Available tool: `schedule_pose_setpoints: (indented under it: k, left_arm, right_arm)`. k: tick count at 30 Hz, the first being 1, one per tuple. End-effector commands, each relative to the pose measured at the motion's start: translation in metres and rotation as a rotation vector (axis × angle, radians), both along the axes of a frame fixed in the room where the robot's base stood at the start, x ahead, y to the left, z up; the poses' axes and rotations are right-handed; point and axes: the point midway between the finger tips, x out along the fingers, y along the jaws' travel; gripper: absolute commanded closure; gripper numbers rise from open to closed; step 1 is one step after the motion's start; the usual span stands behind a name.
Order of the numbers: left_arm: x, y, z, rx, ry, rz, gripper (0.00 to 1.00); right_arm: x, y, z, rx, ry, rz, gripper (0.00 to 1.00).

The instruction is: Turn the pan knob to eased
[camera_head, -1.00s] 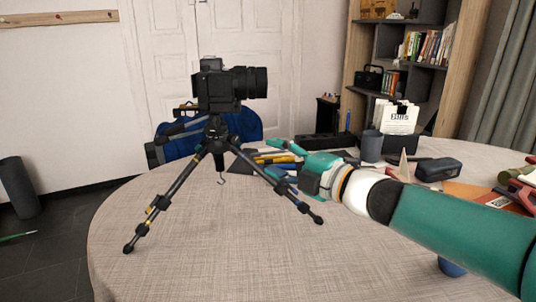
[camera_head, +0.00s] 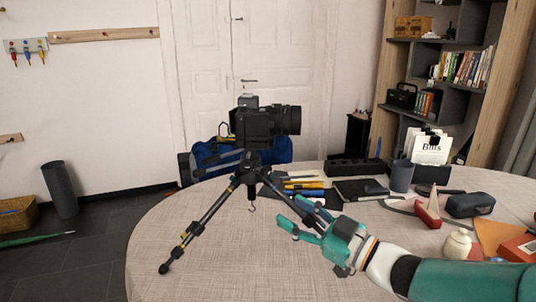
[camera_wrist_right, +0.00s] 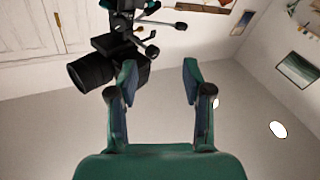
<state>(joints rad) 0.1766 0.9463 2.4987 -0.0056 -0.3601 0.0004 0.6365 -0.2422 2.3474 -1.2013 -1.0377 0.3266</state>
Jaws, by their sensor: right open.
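A black camera (camera_head: 268,122) sits on a dark tripod (camera_head: 207,218) that stands on the round table. The tripod head (camera_head: 249,166) is below the camera, with handles pointing left. I cannot tell the pan knob apart there. In the right wrist view the camera (camera_wrist_right: 95,68) appears upside down, with several dark knobs (camera_wrist_right: 152,50) beside it; I cannot tell which is the pan knob, and no marking is readable. My right gripper (camera_head: 291,212) is open and empty, low and right of the tripod column. Its spread fingers (camera_wrist_right: 157,78) show in the wrist view.
The grey-clothed table (camera_head: 230,275) is bare around the tripod's left leg. Pens (camera_head: 303,183), a grey cup (camera_head: 401,176), a dark case (camera_head: 470,204) and a white bottle (camera_head: 457,245) lie right. A blue chair (camera_head: 270,150) is behind the tripod.

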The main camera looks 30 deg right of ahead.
Motion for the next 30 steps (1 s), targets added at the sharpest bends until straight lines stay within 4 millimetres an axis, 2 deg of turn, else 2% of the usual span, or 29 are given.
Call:
schedule_pose_setpoints:
  k: [1, 3, 6, 9, 15, 20, 23, 30]
  left_arm:
    - [0.0, 0.0, 0.033, 0.0, 0.0, 0.0, 0.6]
    - [0.0, 0.0, 0.055, 0.0, 0.0, 0.0, 0.6]
    - [0.0, 0.0, 0.081, 0.0, 0.0, 0.0, 0.6]
    - [0.0, 0.0, 0.098, 0.0, 0.0, 0.0, 0.6]
    - [0.0, 0.0, 0.107, 0.0, 0.001, 0.0, 0.6]
    - [0.0, 0.0, 0.106, 0.0, 0.001, 0.0, 0.6]
    - [0.0, 0.0, 0.106, 0.0, 0.001, 0.0, 0.6]
    - [0.0, 0.0, 0.11, 0.0, 0.001, 0.0, 0.6]
  right_arm:
    - [-0.003, -0.005, 0.015, 0.088, 0.035, -0.011, 0.5]
    - [-0.008, -0.013, 0.017, 0.183, 0.072, -0.034, 0.5]
    - [-0.014, -0.025, 0.017, 0.257, 0.118, -0.079, 0.5]
    - [-0.019, -0.036, 0.017, 0.28, 0.152, -0.114, 0.5]
    - [-0.019, -0.047, 0.018, 0.286, 0.166, -0.144, 0.5]
    - [-0.006, -0.046, 0.017, 0.285, 0.165, -0.142, 0.5]
    - [0.009, -0.042, 0.017, 0.285, 0.167, -0.14, 0.5]
    - [0.06, -0.036, 0.017, 0.284, 0.166, -0.138, 0.5]
